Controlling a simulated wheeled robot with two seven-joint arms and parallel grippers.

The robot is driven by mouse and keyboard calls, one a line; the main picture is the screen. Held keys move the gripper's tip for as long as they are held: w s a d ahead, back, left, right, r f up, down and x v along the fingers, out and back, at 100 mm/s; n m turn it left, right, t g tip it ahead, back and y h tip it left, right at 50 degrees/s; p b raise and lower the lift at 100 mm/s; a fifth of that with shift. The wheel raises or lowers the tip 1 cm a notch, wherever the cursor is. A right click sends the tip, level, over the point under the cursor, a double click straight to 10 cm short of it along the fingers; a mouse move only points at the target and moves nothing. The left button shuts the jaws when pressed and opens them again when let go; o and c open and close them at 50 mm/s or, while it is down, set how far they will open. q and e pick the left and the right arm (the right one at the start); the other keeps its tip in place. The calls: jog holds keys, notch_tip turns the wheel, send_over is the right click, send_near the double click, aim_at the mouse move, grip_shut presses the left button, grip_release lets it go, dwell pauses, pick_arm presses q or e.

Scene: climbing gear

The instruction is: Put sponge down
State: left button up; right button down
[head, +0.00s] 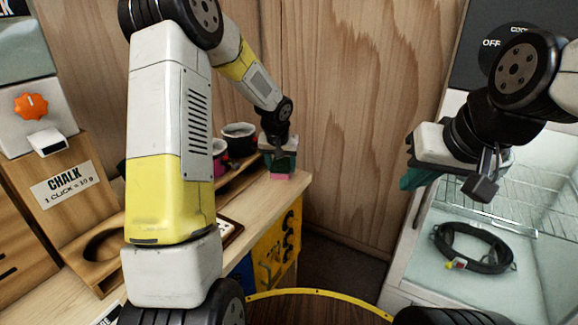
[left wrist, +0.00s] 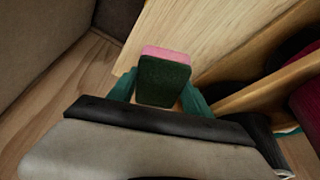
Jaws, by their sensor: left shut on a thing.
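The sponge (left wrist: 164,82) is a small block with a dark green face and a pink layer, seen in the left wrist view between the teal fingers of my left gripper (left wrist: 160,95). My left gripper is shut on it. In the head view the sponge's pink part (head: 279,176) shows below my left gripper (head: 281,163), at the far right end of the wooden counter (head: 240,208). I cannot tell whether the sponge touches the counter top. My right gripper (head: 445,182) hangs empty at the right, above the glass-walled case; its finger gap is not clear.
A wooden shelf with a dark chalk bag (head: 239,140) and a reddish one (head: 219,155) stands just left of my left gripper. A chalk dispenser (head: 35,105) is at far left. The case (head: 405,270) holds a coiled black loop (head: 474,248). A wood wall stands behind.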

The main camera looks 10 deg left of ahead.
pick_arm(q)
jog(key=shift+w, duration=0.35)
jog(key=shift+f, duration=1.8)
jog(key=shift+f, duration=0.1)
jog(key=o, duration=1.2)
